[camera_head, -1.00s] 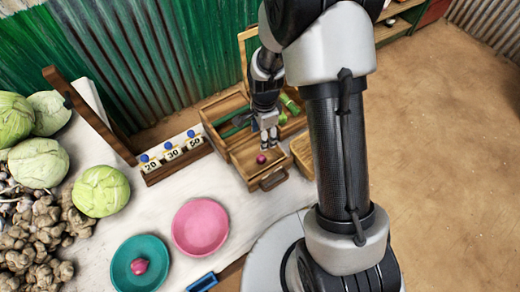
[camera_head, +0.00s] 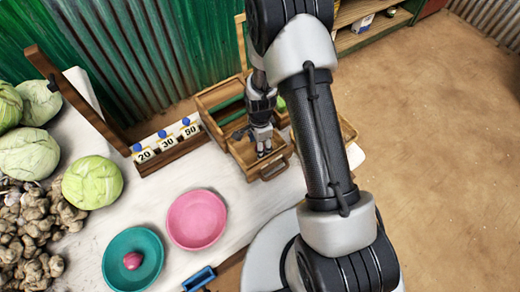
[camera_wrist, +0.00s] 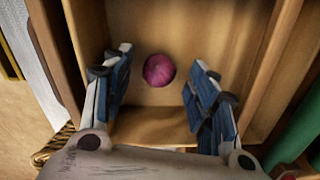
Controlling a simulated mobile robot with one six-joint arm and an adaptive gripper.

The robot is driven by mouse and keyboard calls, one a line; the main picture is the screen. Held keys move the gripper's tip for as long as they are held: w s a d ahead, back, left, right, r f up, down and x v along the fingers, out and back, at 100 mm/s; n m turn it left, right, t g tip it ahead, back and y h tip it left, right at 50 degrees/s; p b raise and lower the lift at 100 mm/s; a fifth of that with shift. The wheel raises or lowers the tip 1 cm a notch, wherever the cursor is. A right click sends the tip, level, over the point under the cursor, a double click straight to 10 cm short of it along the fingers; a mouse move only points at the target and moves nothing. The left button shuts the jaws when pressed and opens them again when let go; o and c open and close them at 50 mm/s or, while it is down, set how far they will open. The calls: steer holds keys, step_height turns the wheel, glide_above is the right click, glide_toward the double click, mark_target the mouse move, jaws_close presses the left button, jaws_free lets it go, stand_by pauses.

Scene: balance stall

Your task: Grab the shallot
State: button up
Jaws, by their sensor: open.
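A round, purple-pink shallot (camera_wrist: 159,70) lies on the bottom of an open wooden drawer (camera_wrist: 150,128) in the wrist view. My gripper (camera_head: 263,151) is open above the drawer, pointing down. In the wrist view, its two blue-padded fingers stand on either side of the shallot, apart from it, with nothing held. In the head view my gripper hides this shallot. Another pink, shallot-like thing (camera_head: 133,260) lies in a teal pan (camera_head: 112,275) on the table.
The drawer walls stand close around my fingers. A pink pan (camera_head: 196,219) is beside the teal one. A rack of weights (camera_head: 166,150) marked 20, 30 and 50 stands left of the drawer. Cabbages (camera_head: 92,183) and brown roots (camera_head: 35,225) fill the left side.

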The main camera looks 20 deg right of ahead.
steer(key=shift+f, duration=0.55)
steer(key=shift+c, duration=0.4)
steer(key=c, duration=0.9)
steer(key=shift+r, duration=0.2)
